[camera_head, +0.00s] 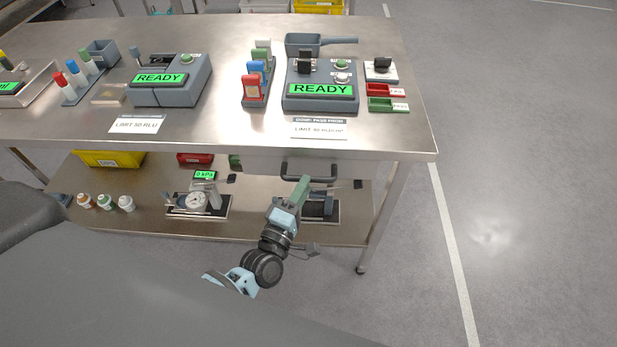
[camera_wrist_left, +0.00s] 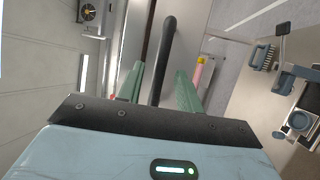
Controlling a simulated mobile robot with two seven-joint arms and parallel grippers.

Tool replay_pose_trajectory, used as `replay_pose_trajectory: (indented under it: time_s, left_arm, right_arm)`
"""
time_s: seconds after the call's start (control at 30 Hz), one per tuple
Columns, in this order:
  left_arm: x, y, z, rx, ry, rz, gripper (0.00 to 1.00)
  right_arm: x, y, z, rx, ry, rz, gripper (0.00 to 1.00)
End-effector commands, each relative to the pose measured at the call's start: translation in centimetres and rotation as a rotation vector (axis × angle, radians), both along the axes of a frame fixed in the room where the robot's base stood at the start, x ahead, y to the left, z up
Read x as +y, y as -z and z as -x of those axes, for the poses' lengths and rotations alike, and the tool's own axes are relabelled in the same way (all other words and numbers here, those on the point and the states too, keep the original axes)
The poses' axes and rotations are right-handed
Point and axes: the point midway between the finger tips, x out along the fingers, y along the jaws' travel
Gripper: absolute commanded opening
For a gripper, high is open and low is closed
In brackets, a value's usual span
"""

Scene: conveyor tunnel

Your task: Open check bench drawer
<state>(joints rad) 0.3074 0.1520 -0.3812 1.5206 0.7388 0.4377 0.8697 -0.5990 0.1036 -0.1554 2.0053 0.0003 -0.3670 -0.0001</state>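The check bench (camera_head: 215,125) has a steel top with a drawer (camera_head: 262,166) under its front edge. The drawer front looks flush below the top, with a dark bar handle (camera_head: 322,179). My left gripper (camera_head: 301,187) reaches up from below to the handle. In the left wrist view, my left gripper's green fingers (camera_wrist_left: 158,85) are apart, with the dark handle bar (camera_wrist_left: 167,45) running between them. Gaps show beside the bar, so the fingers do not look closed on it. My right gripper is in neither view.
The bench top holds two READY testers (camera_head: 320,90) (camera_head: 172,84), a grey scoop (camera_head: 304,44) and red and green trays (camera_head: 387,104). A lower shelf (camera_head: 160,222) carries a gauge (camera_head: 196,202) and several small bottles. The floor (camera_head: 520,200) to the right is clear.

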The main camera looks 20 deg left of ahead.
Motion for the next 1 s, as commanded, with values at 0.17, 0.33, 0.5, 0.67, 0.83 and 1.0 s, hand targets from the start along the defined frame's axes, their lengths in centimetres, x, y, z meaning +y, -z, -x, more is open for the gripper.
replay_pose_trajectory:
  time_s: [0.17, 0.33, 0.5, 0.67, 0.83, 1.0]
  left_arm:
    - [-0.3, -0.5, -2.3, -0.001, 0.0, 0.0, 0.36]
    - [-0.4, -0.6, -3.1, 0.0, 0.0, 0.0, 0.36]
    - [-0.4, -0.5, -3.2, 0.001, 0.001, 0.0, 0.36]
    - [-0.4, -0.6, -3.2, 0.001, 0.0, 0.0, 0.28]
    - [-0.4, -0.6, -3.2, 0.001, 0.0, 0.0, 0.05]
    - [-0.4, -0.6, -3.2, 0.001, 0.0, 0.0, 0.0]
  right_arm:
    - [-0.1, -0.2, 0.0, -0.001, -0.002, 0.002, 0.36]
    - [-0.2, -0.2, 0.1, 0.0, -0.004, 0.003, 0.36]
    - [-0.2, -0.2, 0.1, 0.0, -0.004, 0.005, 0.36]
    - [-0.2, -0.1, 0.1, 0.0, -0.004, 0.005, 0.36]
    - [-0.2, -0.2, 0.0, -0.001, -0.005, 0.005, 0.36]
    - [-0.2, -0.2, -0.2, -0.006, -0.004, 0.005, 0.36]
